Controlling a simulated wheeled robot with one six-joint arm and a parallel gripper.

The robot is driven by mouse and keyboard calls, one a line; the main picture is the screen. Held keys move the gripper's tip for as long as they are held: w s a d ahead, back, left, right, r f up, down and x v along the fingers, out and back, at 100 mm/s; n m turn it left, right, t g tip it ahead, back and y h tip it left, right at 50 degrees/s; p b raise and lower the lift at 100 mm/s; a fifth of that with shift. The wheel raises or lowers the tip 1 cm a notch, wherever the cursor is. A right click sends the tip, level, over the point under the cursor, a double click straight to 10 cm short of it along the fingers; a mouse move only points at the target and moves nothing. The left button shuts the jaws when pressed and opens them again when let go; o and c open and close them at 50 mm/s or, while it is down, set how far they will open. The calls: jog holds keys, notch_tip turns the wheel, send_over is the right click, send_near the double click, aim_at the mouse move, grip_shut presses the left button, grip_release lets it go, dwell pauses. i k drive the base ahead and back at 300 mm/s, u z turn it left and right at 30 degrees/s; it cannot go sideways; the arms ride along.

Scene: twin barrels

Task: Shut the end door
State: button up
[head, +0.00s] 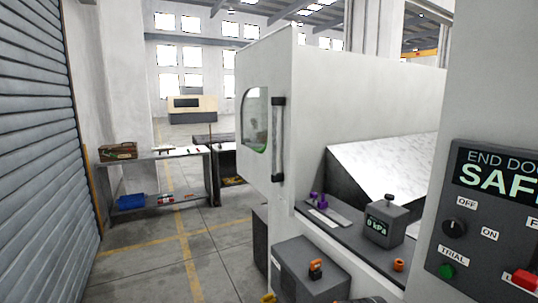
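The end door appears to be the white panel (268,70) at the middle of the head view, on the left-facing side of a white machine. It has a rounded window (255,118) and a dark vertical bar handle (278,140) near its right edge. I cannot tell from this angle whether the door stands open or shut. A dark control panel (490,225) at the right has a partly cut-off display starting "END DOO" and "SAF".
A dark ledge below the machine holds a gauge block (388,224) reading 0 kPa and a purple part (318,200). A grey box (310,270) stands in front. A shelf table (160,155) is at the back left, by a roller shutter (40,130). The floor (150,265) at left is clear.

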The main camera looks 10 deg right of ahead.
aim_at(271, 62)
jog(key=u, duration=0.6)
jog(key=i, duration=0.6)
jog(key=u, duration=0.55)
jog(key=i, duration=1.95)
jog(key=z, duration=1)
jog(key=i, duration=1.2)
jog(key=z, duration=0.65)
